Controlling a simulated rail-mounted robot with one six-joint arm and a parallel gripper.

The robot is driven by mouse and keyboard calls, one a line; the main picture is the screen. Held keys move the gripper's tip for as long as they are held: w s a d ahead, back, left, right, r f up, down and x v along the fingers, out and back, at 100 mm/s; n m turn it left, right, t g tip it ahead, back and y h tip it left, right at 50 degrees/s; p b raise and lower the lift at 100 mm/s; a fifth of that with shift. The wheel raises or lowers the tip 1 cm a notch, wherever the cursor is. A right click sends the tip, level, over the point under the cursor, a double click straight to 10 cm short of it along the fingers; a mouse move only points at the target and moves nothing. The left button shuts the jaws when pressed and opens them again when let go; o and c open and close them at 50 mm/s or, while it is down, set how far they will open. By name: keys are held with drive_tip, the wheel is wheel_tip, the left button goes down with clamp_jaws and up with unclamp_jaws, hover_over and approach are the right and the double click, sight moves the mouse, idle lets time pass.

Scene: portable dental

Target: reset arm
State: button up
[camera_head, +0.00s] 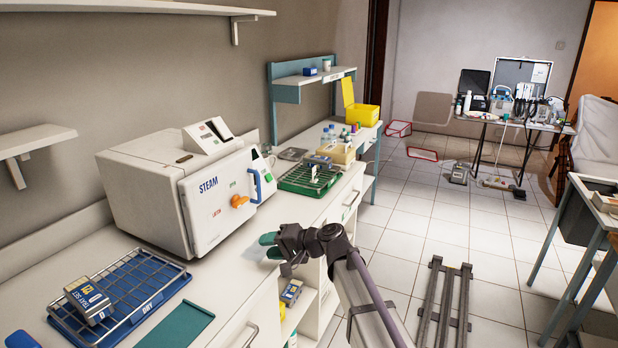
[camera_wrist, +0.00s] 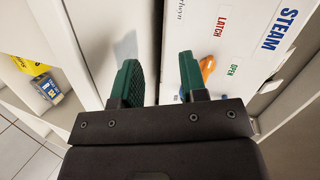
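My gripper (camera_head: 270,245) is raised near the front edge of the white counter, in front of the steam sterilizer (camera_head: 165,185). In the wrist view its two green fingers (camera_wrist: 157,85) are apart with nothing between them. The sterilizer's front panel (camera_wrist: 250,50), with the words STEAM, LATCH and OPEN, shows at the upper right of that view. Its orange latch (camera_wrist: 207,68) appears just past the right finger. In the head view the sterilizer's door looks closed.
A blue tray with a wire rack (camera_head: 150,285) holds a boxed set (camera_head: 88,300) at the lower left. A green rack (camera_head: 310,178) stands beyond the sterilizer. A small box (camera_head: 291,292) lies on an open shelf under the counter.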

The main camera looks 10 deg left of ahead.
drive_tip(key=s+d+f+n+g+h+p, duration=0.1)
drive_tip(key=s+d+f+h, duration=0.3)
drive_tip(key=d, duration=0.3)
drive_tip(key=s+d+f+n+g+h+p, duration=0.1)
drive_tip(key=s+d+h+p, duration=0.15)
drive_tip(key=s+d, duration=0.35)
drive_tip(key=s+d+r+m+h+p, duration=0.1)
drive_tip(key=s+d+h, duration=0.3)
drive_tip(key=d, duration=0.6)
drive_tip(key=s+d+h+p, duration=0.3)
drive_tip(key=s+d, duration=0.4)
drive_tip(key=d, duration=0.4)
drive_tip(key=shift+d+r+m+g+h, duration=0.15)
drive_tip(key=shift+r+m+g+h, duration=0.2)
drive_tip(key=shift+m+g, duration=0.05)
